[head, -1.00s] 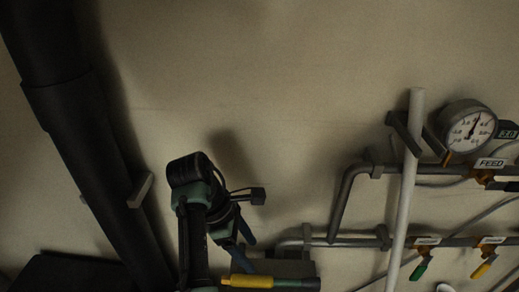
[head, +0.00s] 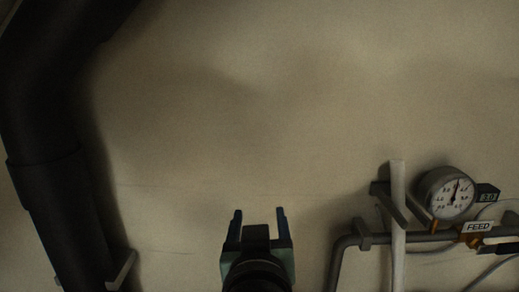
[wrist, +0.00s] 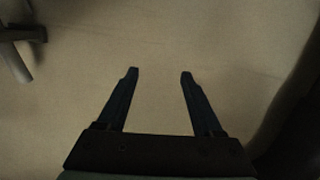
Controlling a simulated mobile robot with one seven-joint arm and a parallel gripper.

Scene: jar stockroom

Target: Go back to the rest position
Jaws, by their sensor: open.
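My gripper (head: 259,214) shows at the bottom middle of the head view, its two dark fingers pointing up and spread apart. In the wrist view the fingers of my gripper (wrist: 160,72) are also wide apart, with only bare wall (wrist: 160,35) between and beyond them. It holds nothing. Most of my arm is below the edge of the head view.
A thick dark pipe (head: 50,200) runs down the left side. At the right are a round gauge (head: 447,195), a pale vertical pipe (head: 398,225) and a grey pipe with a FEED label (head: 478,227). The wall between is clear.

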